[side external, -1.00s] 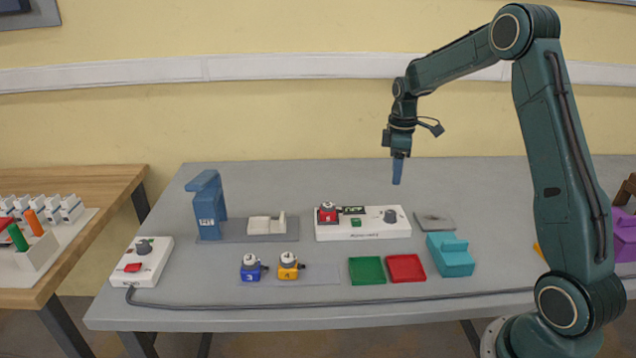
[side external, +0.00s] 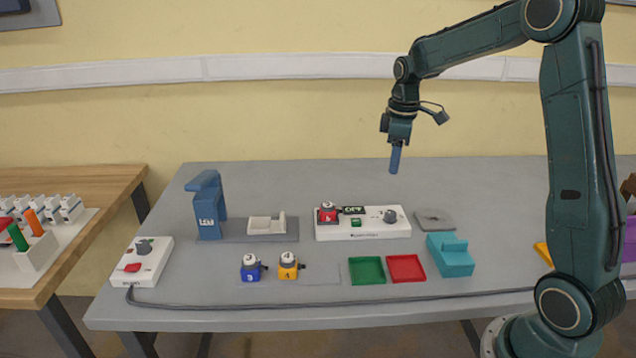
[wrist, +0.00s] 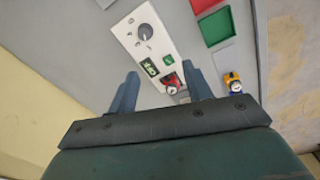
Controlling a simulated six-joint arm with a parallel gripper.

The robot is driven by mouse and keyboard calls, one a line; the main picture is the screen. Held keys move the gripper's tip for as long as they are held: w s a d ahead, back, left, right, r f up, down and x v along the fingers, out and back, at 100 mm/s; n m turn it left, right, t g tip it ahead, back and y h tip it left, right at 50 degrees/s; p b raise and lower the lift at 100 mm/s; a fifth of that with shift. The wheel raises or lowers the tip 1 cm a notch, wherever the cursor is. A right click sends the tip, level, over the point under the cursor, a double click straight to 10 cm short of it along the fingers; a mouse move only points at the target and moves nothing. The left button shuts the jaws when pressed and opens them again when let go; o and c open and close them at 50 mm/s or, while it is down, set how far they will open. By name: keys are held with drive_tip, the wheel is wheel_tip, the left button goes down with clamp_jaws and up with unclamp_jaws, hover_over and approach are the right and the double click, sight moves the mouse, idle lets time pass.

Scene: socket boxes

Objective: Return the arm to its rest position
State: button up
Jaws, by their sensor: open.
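My gripper (side external: 395,160) hangs in the air above the back of the grey table, pointing down, with nothing below it in contact. In the wrist view my gripper (wrist: 160,88) shows two blue fingers spread apart with nothing held between them.
A blue press (side external: 208,206), blue (side external: 251,268) and yellow (side external: 288,267) boxes, green (side external: 367,270) and red (side external: 405,268) trays, a teal block (side external: 451,256) and a white switch box (side external: 142,262) stand on the table (side external: 300,180). A cable (side external: 330,306) runs along the front. The table's back is mostly clear.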

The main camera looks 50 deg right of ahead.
drive_tip(key=s+a+r+m+t, duration=0.2)
drive_tip(key=s+a+r, duration=0.3)
drive_tip(key=s+a, duration=0.3)
drive_tip(key=s+a+r+m+t, duration=0.15)
drive_tip(key=s+a+r, duration=0.25)
drive_tip(key=s+a, duration=0.4)
drive_tip(key=s+a+f+m+t, duration=0.1)
drive_tip(key=s+a+m, duration=0.1)
drive_tip(key=s, duration=0.5)
drive_tip(key=shift+a+f, duration=0.2)
drive_tip(key=shift+a, duration=0.65)
